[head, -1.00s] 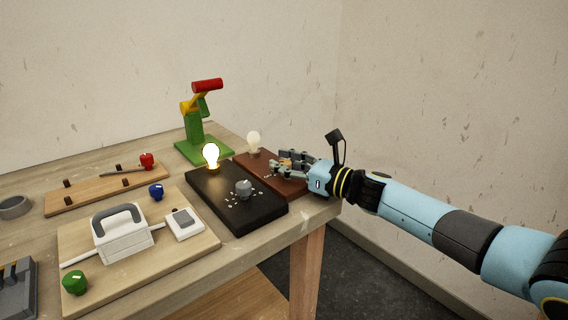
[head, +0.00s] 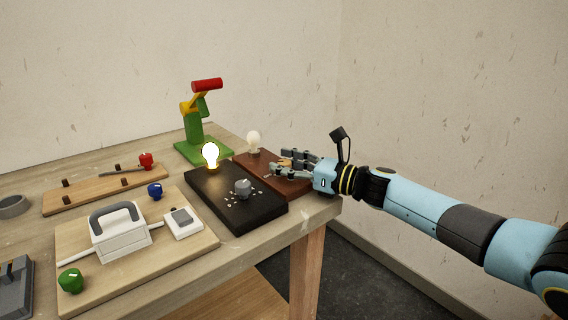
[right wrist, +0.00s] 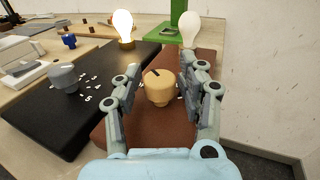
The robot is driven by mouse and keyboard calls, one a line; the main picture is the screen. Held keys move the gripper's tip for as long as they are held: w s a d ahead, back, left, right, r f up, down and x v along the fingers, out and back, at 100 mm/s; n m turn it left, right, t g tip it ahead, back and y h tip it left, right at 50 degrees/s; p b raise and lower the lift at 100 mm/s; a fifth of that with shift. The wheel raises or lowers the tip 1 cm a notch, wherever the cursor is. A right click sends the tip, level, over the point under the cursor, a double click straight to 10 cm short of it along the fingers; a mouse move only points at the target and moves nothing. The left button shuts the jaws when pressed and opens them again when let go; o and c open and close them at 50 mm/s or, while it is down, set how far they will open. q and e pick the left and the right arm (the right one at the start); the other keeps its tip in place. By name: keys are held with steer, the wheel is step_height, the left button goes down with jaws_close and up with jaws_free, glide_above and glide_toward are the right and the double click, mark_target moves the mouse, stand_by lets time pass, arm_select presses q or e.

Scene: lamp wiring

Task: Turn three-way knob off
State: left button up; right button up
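A tan knob (right wrist: 158,87) with a dark mark on top stands on the reddish-brown board (right wrist: 178,130). In the right wrist view it is between the two fingers of my right gripper (right wrist: 160,92), with a gap visible on each side. In the head view my right gripper (head: 296,162) is over the right part of the brown board (head: 252,163), and its fingers partly hide the tan knob. An unlit bulb (head: 254,141) stands at the board's far end. My left gripper is not in view.
To the left, a black board (head: 250,212) carries a grey knob (head: 243,188) ringed by white marks and a lit bulb (head: 211,156). A green stand (head: 194,132) is behind. A wooden board with a white handled box (head: 120,237) lies further left.

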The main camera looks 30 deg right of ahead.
steer(key=shift+o, duration=0.8)
steer(key=shift+w, duration=0.15)
steer(key=v, duration=1.2)
steer(key=shift+a, duration=0.1)
